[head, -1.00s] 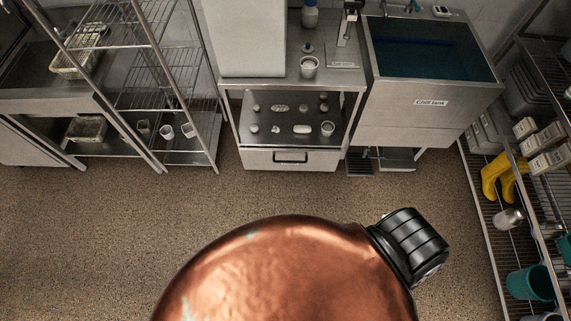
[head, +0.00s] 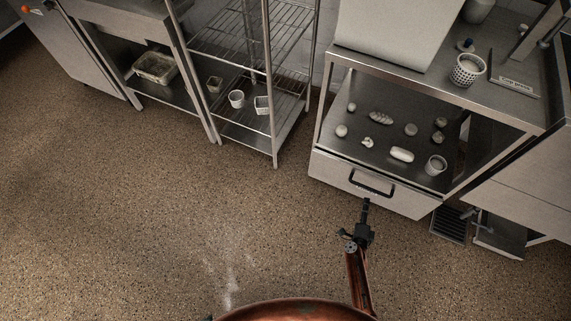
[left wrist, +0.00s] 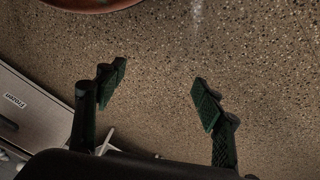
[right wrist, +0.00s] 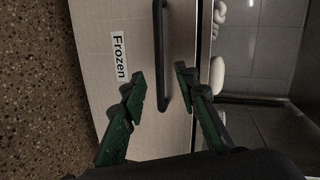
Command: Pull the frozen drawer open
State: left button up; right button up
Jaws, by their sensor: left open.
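The frozen drawer (head: 335,176) is a pale front below the open shelf of a steel counter, and it looks shut. Its dark bar handle (head: 371,184) is on the front. In the right wrist view the "Frozen" label (right wrist: 119,55) sits beside the handle (right wrist: 158,45). My right gripper (head: 366,202) is just in front of the handle. Its green-padded fingers (right wrist: 160,88) are apart, one on each side of the handle's near end, not closed on it. My left gripper (left wrist: 160,95) is open and empty over the floor; the head view does not show it.
A wire rack (head: 250,50) stands to the left. A floor grate (head: 452,224) lies right of the drawer. The floor in front is clear.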

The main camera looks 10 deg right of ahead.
aim_at(372, 190)
jog(key=w+d+f+m+b, duration=0.1)
jog(key=w+d+b, duration=0.1)
jog(key=w+d+f+m+h+b, duration=0.1)
jog(key=w, duration=0.2)
jog(key=w+d+f+m+b, duration=0.1)
jog(key=w+d+b, duration=0.1)
jog(key=w, duration=0.1)
jog(key=shift+d+h+b, duration=0.3)
jog(key=shift+d, duration=0.05)
jog(key=shift+w+d+g, duration=0.25)
jog(key=shift+w+g, duration=0.05)
jog(key=shift+w, duration=0.15)
pick_arm(q)
jog(key=w+d+f, duration=0.1)
jog(key=w+t, duration=0.1)
jog(key=w+d+f+t, duration=0.1)
jog(key=w, duration=0.1)
jog(key=shift+d+f+h, duration=0.35)
jog(key=shift+h, duration=0.05)
jog(key=shift+w, duration=0.1)
pick_arm(e)
grip_shut()
